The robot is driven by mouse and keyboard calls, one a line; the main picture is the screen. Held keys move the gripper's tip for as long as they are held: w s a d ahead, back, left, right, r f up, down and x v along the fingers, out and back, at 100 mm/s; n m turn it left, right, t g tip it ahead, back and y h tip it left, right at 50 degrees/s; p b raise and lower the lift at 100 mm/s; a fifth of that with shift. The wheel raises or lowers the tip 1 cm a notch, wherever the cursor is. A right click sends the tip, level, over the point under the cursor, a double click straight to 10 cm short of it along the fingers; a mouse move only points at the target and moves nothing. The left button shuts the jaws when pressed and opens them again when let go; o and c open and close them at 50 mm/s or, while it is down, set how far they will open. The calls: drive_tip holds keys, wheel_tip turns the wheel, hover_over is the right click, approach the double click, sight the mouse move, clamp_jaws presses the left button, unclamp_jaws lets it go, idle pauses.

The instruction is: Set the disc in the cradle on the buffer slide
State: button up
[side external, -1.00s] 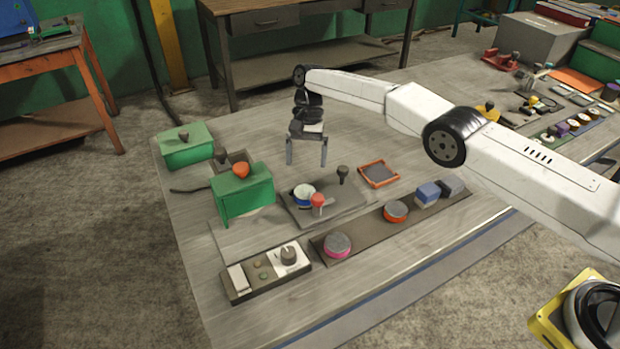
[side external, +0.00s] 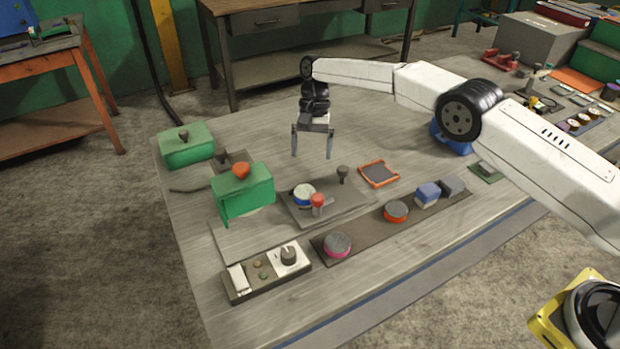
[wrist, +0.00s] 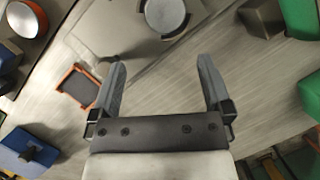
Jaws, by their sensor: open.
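My gripper (side external: 312,156) hangs open and empty above the bench, behind the grey plate (side external: 345,207); its two fingers also show apart in the wrist view (wrist: 162,62). On this plate sit a round white-and-blue piece (side external: 304,193), a red-capped clamp and a black knob (side external: 343,173). The round piece shows as a grey-topped disc (wrist: 165,14) ahead of the fingers in the wrist view. Two other discs, pink-rimmed (side external: 337,245) and orange-rimmed (side external: 396,211), lie on the dark front strip (side external: 366,231). I cannot tell which part is the cradle.
A green box with an orange-red knob (side external: 243,190) stands left of the plate. An orange-rimmed tray (side external: 379,174) lies to its right. Blue and grey blocks (side external: 428,194) stand on the strip's right end. A control box (side external: 266,271) sits front left.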

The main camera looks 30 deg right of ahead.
drive_tip(key=s+d+r+n+t+h, duration=0.1)
drive_tip(key=s+d+r+n+t, duration=0.2)
drive_tip(key=s+d+r, duration=0.5)
drive_tip(key=s+d+f+n+t, duration=0.1)
drive_tip(key=s+d, duration=0.2)
drive_tip(key=s, duration=0.8)
drive_tip(key=s+d+f+n+t+h, duration=0.1)
drive_tip(key=s+d, duration=0.3)
drive_tip(key=s, duration=0.8)
drive_tip(key=shift+d+f+n+t+h, duration=0.2)
drive_tip(key=shift+f+n+t+h, duration=0.15)
drive_tip(key=shift+f+n, duration=0.35)
drive_tip(key=shift+r, duration=0.1)
